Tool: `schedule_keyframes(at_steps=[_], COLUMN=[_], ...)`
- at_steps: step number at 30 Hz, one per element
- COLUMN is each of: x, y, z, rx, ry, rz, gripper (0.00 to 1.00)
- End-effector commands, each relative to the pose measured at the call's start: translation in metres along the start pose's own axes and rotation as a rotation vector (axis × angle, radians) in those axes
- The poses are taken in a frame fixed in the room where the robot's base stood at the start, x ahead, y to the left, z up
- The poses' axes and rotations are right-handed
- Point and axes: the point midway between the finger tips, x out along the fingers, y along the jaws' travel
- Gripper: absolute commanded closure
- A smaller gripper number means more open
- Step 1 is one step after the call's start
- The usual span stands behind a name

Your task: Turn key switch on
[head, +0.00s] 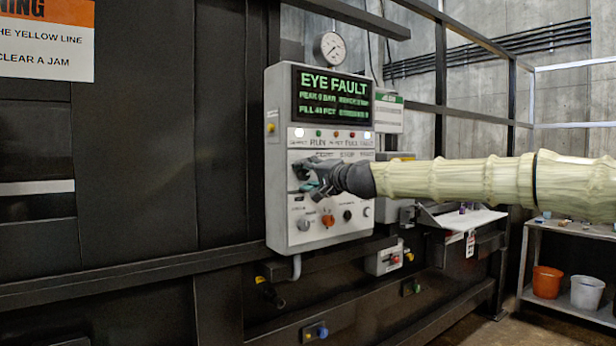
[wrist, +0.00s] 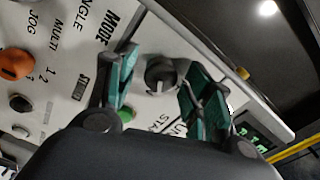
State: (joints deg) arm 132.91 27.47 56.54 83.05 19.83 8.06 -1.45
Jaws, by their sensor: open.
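The grey control panel (head: 275,205) hangs on the dark machine wall in the head view. My gripper (head: 304,178) is at the upper left of its control area. In the wrist view my gripper (wrist: 160,68) is open, with its green-padded fingers on either side of a round grey switch (wrist: 161,77) with a raised middle. The fingers look apart from it, and I cannot tell how far off they are. I take this for the key switch, but its own label is not clearly readable. My gripper hides it in the head view.
An orange knob (head: 328,221) and several other knobs sit lower on the panel. A green button (wrist: 125,114) is beside my left finger in the wrist view. The display (head: 332,95) above reads "EYE FAULT". A ledge (head: 462,217) juts out at right.

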Motion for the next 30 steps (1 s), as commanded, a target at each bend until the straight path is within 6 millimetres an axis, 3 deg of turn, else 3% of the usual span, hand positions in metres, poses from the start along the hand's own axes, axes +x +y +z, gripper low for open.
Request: schedule_keyframes(at_steps=[8,21,30], x=[-0.018,-0.094,-0.119], y=[0.000,-0.001,0.000], z=[-0.001,-0.001,-0.001], rx=[0.000,0.000,0.000], ry=[0.000,0.001,0.001], rz=[-0.001,-0.001,0.000], gripper=[0.49,0.49,0.49])
